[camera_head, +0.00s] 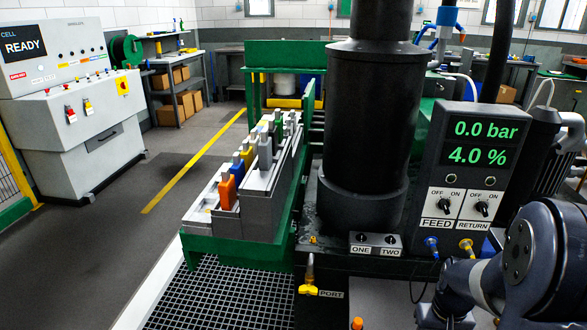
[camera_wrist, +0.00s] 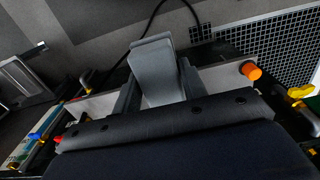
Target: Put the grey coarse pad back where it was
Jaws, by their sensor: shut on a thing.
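In the wrist view my gripper (camera_wrist: 158,88) is shut on a light grey block-like piece (camera_wrist: 153,62), which I take to be the grey coarse pad. It sticks out beyond the fingers, with a flat lip at its far end. The texture of its working face cannot be told. In the head view my arm is at the lower right, and the held pad cannot be made out there. A stepped grey rack (camera_head: 262,212) stands left of the black column. It holds an orange piece (camera_head: 228,192), blue and yellow pieces, and a dark grey piece (camera_head: 265,150).
The black column (camera_head: 368,130) and the control box (camera_head: 470,165) stand between my arm and the rack. A yellow PORT valve (camera_head: 308,289) and an orange knob (camera_wrist: 250,71) stick up near the front. Dark floor grating (camera_head: 215,295) lies below the rack. Open floor is at left.

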